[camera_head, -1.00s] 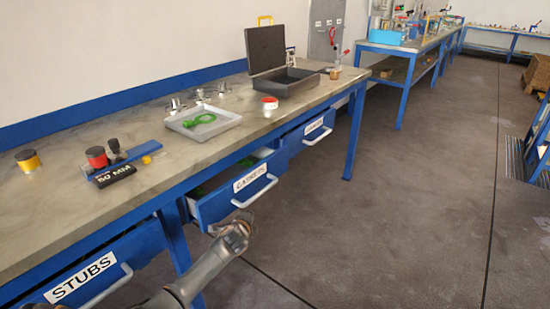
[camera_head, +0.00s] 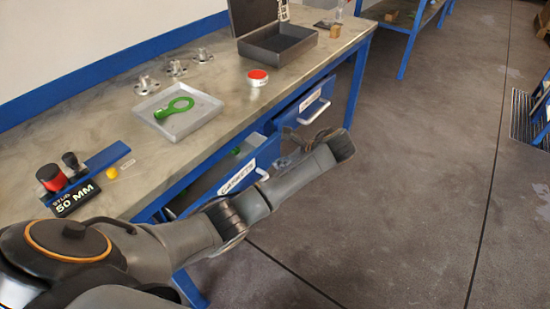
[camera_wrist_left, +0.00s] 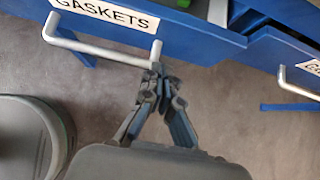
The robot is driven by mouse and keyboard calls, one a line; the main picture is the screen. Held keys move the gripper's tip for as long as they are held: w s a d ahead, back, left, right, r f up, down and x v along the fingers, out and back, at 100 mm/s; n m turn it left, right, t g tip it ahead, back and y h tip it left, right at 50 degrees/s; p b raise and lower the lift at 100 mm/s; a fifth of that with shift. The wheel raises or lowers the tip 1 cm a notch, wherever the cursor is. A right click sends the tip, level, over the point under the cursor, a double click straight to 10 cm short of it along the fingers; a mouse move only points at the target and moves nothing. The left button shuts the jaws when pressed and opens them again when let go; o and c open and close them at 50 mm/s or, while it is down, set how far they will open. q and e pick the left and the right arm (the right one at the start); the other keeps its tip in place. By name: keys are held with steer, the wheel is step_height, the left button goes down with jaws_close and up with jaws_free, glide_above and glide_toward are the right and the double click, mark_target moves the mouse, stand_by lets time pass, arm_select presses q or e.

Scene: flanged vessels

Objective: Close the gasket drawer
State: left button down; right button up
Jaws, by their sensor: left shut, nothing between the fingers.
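The gasket drawer (camera_head: 215,196) is blue with a white label and stands partly pulled out under the bench, green items inside. Its front and GASKETS label (camera_wrist_left: 105,12) show at the top of the left wrist view, with the pale bar handle (camera_wrist_left: 100,47) below. My left gripper (camera_wrist_left: 160,72) is shut and empty at the handle's right end, very close to it; I cannot tell whether they touch. In the head view my left gripper (camera_head: 291,141) is mostly hidden behind my wrist, at the drawer's right side. My right gripper is not in view.
Another blue drawer (camera_head: 300,107) with a handle is farther right, its front also in the left wrist view (camera_wrist_left: 285,58). The floor in front is clear.

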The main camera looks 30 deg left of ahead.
mark_target(257, 159)
arm_select(q)
steer(key=b+x, duration=0.1)
steer(key=x, duration=0.8)
steer(key=a, duration=0.1)
steer(key=a+p, duration=0.1)
steer(key=a, duration=0.2)
steer(key=shift+w+a+r+p, duration=0.15)
steer(key=shift+r+p, duration=0.15)
steer(key=shift+p, duration=0.1)
steer(key=shift+a+f, duration=0.1)
steer(key=shift+a, duration=0.2)
